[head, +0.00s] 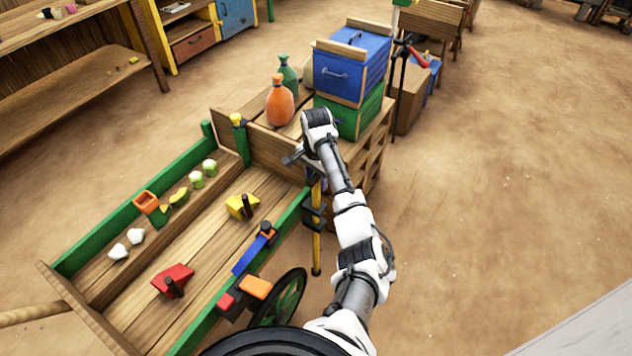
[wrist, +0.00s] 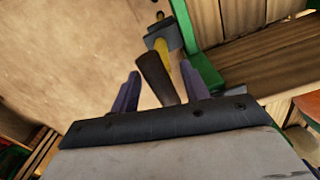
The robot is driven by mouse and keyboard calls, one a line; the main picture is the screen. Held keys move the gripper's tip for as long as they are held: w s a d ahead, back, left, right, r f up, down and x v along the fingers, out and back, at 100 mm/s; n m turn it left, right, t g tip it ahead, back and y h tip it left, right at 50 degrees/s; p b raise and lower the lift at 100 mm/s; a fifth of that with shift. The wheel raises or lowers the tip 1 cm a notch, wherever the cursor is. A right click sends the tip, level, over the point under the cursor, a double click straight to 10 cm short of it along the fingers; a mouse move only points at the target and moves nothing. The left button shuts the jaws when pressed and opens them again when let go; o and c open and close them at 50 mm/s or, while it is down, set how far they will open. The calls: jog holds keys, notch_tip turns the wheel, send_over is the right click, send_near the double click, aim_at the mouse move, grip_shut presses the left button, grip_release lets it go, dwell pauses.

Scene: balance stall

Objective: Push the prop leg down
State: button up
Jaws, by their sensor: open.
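The prop leg (head: 316,245) is a yellow upright post in a dark bracket at the cart's near right corner. Its foot is close to the ground. In the wrist view the yellow leg (wrist: 161,47) runs away from me through the dark bracket, with a brown grip (wrist: 153,76) at its near end. My gripper (head: 309,168) is above the leg's top, partly hidden by my own arm in the head view. In the wrist view its two fingers (wrist: 160,80) are apart, with the brown grip showing between them. I cannot tell whether they touch it.
The green-edged wooden cart (head: 222,260) lies left of the leg, with a wheel (head: 287,300) nearby. A wooden stand holds stacked blue (head: 352,62) and green (head: 352,115) boxes, an orange bottle (head: 280,103) and a green bottle. The ground to the right is clear.

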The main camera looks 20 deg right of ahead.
aim_at(316, 184)
jog(key=shift+f, duration=1.65)
grip_shut()
